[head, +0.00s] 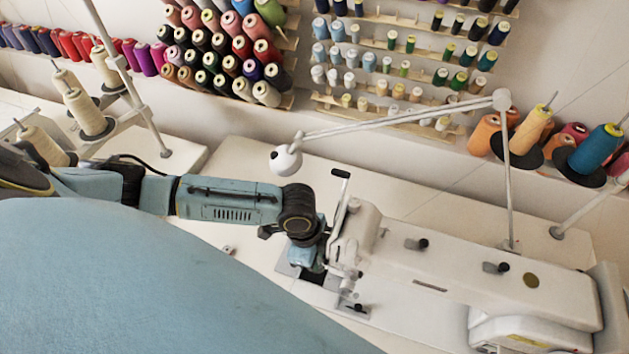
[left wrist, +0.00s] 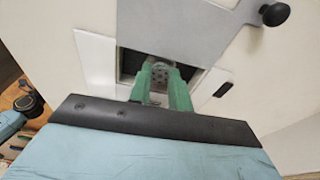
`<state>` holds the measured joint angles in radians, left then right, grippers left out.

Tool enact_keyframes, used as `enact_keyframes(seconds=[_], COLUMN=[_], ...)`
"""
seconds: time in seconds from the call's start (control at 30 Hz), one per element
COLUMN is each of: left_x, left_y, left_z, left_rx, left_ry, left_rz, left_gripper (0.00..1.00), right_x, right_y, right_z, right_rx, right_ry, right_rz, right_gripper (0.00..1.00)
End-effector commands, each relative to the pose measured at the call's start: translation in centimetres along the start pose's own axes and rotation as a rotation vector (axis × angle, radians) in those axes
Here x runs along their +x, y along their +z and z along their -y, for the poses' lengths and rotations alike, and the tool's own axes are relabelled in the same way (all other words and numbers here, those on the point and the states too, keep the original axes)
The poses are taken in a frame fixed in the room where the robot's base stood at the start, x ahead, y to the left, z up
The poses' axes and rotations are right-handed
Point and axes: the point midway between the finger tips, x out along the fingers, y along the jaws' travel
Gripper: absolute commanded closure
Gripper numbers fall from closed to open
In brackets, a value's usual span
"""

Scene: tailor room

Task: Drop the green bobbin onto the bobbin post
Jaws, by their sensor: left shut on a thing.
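My left gripper (left wrist: 160,82) points down at the dark square opening (left wrist: 128,62) in the sewing machine bed. It is shut on the green bobbin (left wrist: 158,76), whose end with small holes shows between the fingertips. In the head view my left gripper (head: 306,270) is beside the needle end of the white sewing machine (head: 440,255), over the opening (head: 320,279). The bobbin is hidden in that view. The bobbin post cannot be made out; the fingers and bobbin cover the middle of the opening. My right gripper is not in view.
A thin white lamp arm (head: 400,119) reaches over the machine. A small bobbin-like thing (head: 229,250) lies on the white table (head: 245,165). Thread cones (head: 88,111) stand at the left and others (head: 597,150) at the right. Spool racks hang on the wall behind.

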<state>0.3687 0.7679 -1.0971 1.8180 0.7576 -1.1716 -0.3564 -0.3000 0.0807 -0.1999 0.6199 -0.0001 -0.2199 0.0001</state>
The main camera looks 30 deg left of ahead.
Motion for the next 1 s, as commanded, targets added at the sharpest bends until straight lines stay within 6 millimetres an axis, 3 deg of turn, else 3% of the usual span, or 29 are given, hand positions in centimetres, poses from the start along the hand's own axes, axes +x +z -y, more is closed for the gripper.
enact_keyframes(seconds=[0.4,0.43,0.6,1.0], left_x=[0.3,0.3,0.29,-0.56], left_y=[0.06,0.06,0.05,0.02], left_z=[-0.01,-0.01,-0.01,0.04], left_rx=[0.0,0.0,0.0,0.001], left_ry=[0.0,0.0,0.0,-0.001], left_rz=[0.0,0.0,0.0,-0.001], left_gripper=[1.0,0.79,0.57,0.55], right_x=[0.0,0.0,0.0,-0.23], right_y=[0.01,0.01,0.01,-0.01], right_z=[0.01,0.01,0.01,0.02], right_rx=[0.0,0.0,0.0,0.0], right_ry=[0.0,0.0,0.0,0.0], right_rz=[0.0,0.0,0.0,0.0], right_gripper=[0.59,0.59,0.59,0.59])
